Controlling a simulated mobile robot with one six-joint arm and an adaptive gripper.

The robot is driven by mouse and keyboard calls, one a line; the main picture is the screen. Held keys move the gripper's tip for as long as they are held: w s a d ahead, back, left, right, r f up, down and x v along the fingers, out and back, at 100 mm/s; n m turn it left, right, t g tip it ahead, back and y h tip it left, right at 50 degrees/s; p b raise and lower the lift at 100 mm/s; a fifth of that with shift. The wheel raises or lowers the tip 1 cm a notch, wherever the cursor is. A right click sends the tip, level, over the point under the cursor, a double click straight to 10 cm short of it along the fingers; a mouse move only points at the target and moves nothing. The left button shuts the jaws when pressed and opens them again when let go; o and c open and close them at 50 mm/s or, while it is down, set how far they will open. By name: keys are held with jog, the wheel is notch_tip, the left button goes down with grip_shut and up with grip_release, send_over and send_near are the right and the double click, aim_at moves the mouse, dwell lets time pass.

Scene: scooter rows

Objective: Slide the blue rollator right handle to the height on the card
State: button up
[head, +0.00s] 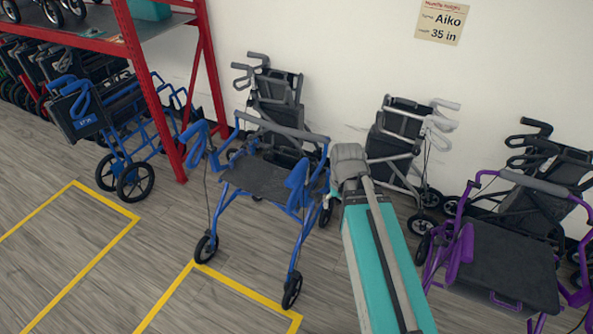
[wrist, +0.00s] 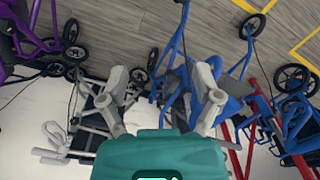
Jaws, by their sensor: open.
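A blue rollator (head: 286,222) stands open on the floor in the head view, with a dark seat and grey back bar. One blue handle (head: 297,176) is at its picture-right side, near my arm; the other (head: 196,140) is at its left. The card (head: 442,21) on the wall reads "Aiko" and "35 in". My gripper (wrist: 163,82) is open, its grey fingers spread wide in the wrist view, with blue rollator tubing (wrist: 178,45) beyond and between them. Its fingers are hidden in the head view. No contact with the handle can be made out.
A purple rollator (head: 505,262) stands at the right. Folded grey and black rollators (head: 395,140) line the wall. A red rack (head: 205,60) and another blue rollator (head: 90,110) are at the left. Yellow lines (head: 105,248) mark the floor; the front left floor is clear.

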aim_at(297, 171)
jog(key=w+a+r+m+y+p, duration=0.1)
jog(key=w+a+r+m+p, duration=0.1)
jog(key=w, duration=0.7)
jog(key=w+a+r+m+t+p, duration=0.1)
jog(key=w+a+r+m+p, duration=0.2)
jog(key=w+a, duration=0.3)
jog(key=w+r+p, duration=0.1)
jog(key=w, duration=0.3)
jog(key=shift+a+r+y, duration=0.25)
jog(key=shift+r+y, duration=0.15)
jog(key=shift+f, duration=0.2)
jog(key=b+x, duration=1.3)
jog(key=shift+f, duration=0.2)
grip_shut()
jog(key=shift+r, duration=0.1)
